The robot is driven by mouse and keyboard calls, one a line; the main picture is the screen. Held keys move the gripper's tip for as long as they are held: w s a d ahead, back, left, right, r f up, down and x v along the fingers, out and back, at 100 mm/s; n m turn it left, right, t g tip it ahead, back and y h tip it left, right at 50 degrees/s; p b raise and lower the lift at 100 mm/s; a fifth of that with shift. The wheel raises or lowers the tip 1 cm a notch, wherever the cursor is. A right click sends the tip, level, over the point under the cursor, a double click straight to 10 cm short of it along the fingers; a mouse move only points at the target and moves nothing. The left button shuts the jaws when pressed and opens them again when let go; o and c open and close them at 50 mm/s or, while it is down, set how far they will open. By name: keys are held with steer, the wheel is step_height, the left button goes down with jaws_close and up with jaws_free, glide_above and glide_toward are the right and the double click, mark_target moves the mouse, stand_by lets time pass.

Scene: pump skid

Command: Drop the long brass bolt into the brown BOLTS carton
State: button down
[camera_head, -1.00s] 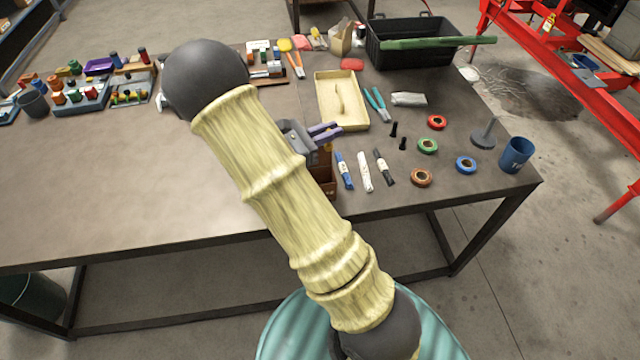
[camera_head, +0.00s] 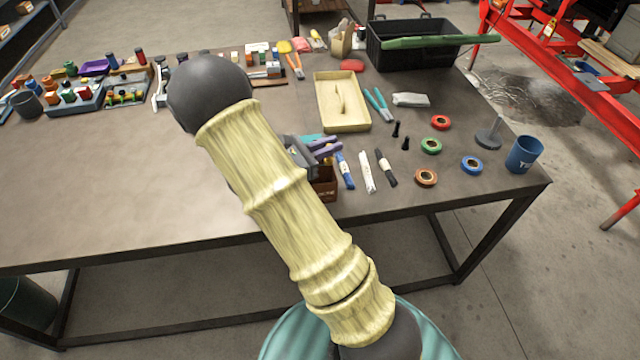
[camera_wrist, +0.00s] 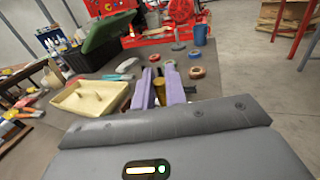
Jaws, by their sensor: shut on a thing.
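My gripper (camera_head: 326,146) has purple fingers and sits just behind and above a small brown carton (camera_head: 326,188), seen past my arm in the head view. The carton's left part is hidden by my arm, and its lettering is too small to read. In the wrist view my gripper's fingers (camera_wrist: 158,72) point away over the table with a narrow gap between them. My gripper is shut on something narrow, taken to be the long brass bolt.
Right of the carton lie a blue marker (camera_head: 345,170), a white tube (camera_head: 366,172) and a black marker (camera_head: 385,167). Tape rolls, a blue cup (camera_head: 524,154), a wooden tray (camera_head: 360,120) and a black crate (camera_head: 376,56) stand further off. The table's left front is clear.

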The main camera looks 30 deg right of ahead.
steer(key=c, duration=1.4)
jaws_free()
steer(key=shift+o, duration=0.2)
steer(key=a+b, duration=0.1)
steer(key=a, duration=1.6)
steer(key=shift+s+a, duration=0.25)
steer(key=shift+s, duration=0.05)
steer(key=shift+d, duration=0.15)
